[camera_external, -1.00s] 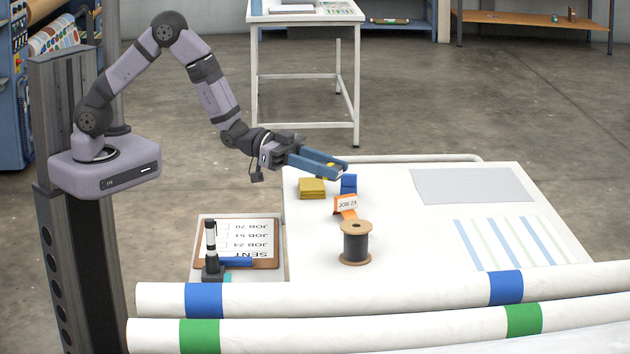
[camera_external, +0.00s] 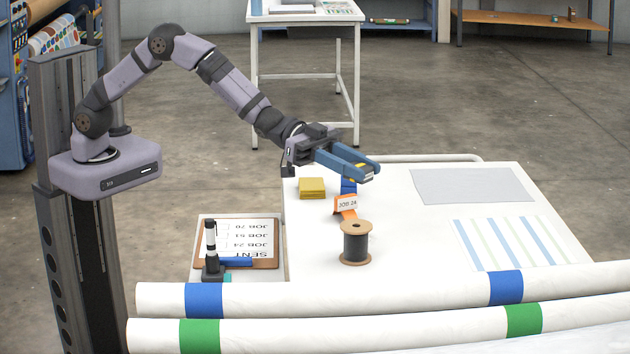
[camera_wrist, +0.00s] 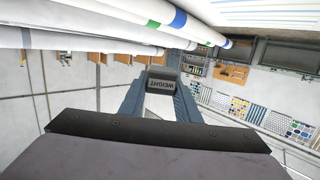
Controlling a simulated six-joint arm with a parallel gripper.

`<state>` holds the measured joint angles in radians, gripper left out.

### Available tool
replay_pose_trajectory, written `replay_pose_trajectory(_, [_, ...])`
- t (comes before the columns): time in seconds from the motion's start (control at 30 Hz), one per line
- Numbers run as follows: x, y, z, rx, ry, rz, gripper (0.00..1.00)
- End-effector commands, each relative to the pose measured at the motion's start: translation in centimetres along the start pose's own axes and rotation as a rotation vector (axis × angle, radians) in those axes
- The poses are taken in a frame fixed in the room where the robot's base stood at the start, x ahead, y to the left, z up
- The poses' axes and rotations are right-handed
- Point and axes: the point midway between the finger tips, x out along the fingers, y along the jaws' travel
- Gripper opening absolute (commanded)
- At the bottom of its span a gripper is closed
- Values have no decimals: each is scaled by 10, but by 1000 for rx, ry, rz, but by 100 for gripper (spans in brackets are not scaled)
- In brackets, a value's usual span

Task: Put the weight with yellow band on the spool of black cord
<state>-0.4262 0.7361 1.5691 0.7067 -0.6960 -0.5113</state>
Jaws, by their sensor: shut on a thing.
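My gripper (camera_external: 366,171) is shut on a weight (camera_wrist: 161,83) and holds it raised over the white table's back left part. In the wrist view the weight is a dark grey block marked "WEIGHT" between the fingers. A bit of yellow shows between the fingertips in the external view; the fingers hide most of the weight. The spool of black cord (camera_external: 355,245) stands upright on the table, with pale wooden ends. It is nearer the camera than my gripper and a little to its left in the picture. Nothing rests on its top.
A yellow stack (camera_external: 312,187) lies to the left. A clipboard (camera_external: 262,231) and a black stand (camera_external: 212,262) are front left. Long rolls (camera_external: 350,297) cross the front.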

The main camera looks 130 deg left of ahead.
Motion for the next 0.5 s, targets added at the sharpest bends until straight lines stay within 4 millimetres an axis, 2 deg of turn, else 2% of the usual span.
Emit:
replay_pose_trajectory(0.13, [0, -1, -3, 1, 9, -8, 0])
replay_pose_trajectory(0.23, [1, -1, 2, 0, 7, -8, 0])
replay_pose_trajectory(0.5, [6, -1, 40, -2, 5, -8, 0])
